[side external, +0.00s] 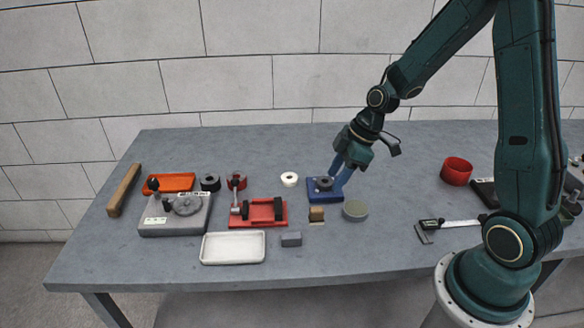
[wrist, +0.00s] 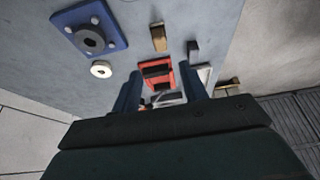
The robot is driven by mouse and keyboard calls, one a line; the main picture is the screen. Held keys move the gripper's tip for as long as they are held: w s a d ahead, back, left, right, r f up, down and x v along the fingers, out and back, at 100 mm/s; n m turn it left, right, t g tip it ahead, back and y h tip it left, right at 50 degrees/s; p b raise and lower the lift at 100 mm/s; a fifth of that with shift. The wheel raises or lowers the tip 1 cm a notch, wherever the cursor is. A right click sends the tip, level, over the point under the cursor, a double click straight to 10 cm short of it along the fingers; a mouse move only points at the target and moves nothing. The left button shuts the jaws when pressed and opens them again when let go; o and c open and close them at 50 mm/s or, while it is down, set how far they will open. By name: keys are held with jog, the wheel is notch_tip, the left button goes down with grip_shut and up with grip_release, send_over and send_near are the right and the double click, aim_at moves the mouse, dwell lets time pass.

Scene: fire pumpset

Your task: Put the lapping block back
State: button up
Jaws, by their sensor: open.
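No label shows which piece is the lapping block. A round grey-green disc (side external: 355,211), a small brown block (side external: 316,214) and a small grey block (side external: 291,239) lie apart on the table. The brown block (wrist: 158,38) and the grey block (wrist: 193,48) also show in the wrist view. A blue plate (side external: 313,192) carries a dark ring (side external: 325,183); the plate also shows at upper left in the wrist view (wrist: 62,20). My gripper (side external: 340,172) is open and empty, with its fingers by the plate's right back side. Its spread fingers (wrist: 162,88) hold nothing between them.
A white ring (side external: 289,179), red fixture (side external: 262,212), white tray (side external: 233,248), grey plate with fittings (side external: 175,215) and orange tray (side external: 172,181) lie leftward. A caliper (side external: 450,222) and red cup (side external: 456,171) lie rightward. The front-centre table is mostly clear.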

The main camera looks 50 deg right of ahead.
jog(key=shift+r, duration=0.1)
jog(key=s+a+r+m+t+h, duration=0.1)
jog(key=s+a+r+m, duration=0.2)
jog(key=s+r, duration=0.6)
jog(key=s+a+r+m+t+h, duration=0.1)
jog(key=s+a+r+m+h, duration=0.1)
jog(key=s+r+m, duration=0.4)
jog(key=s+a+r, duration=0.1)
jog(key=s+r, duration=0.2)
jog(key=shift+s+r, duration=0.25)
jog(key=shift+s, duration=0.05)
